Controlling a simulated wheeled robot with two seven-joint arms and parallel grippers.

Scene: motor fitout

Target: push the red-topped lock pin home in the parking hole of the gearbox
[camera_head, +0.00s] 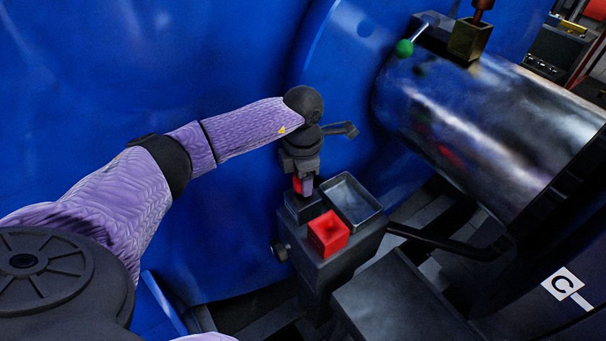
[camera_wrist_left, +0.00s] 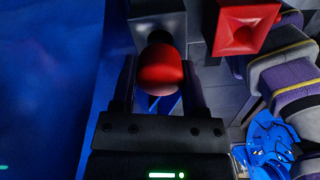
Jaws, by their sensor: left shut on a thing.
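My left gripper (camera_head: 303,188) points down over the gearbox (camera_head: 335,270), a dark box beside the big blue drum. It is shut on the red-topped lock pin (camera_head: 297,184). In the left wrist view the pin's rounded red top (camera_wrist_left: 160,72) sits between the two fingers. A small grey block (camera_head: 303,208) on the gearbox lies directly under the fingers. In the left wrist view this block (camera_wrist_left: 142,24) is just beyond the red top, with a dark round part between them. The pin's lower end and the hole are hidden, so the depth cannot be told. My right gripper is not in view.
A red square block (camera_head: 328,233) stands on the gearbox close to the fingers. An open grey tray (camera_head: 352,200) lies behind it. A large metal cylinder (camera_head: 490,120), with a green-knobbed lever (camera_head: 404,48), is at the upper right. A dark flat-topped box (camera_head: 400,300) is in front.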

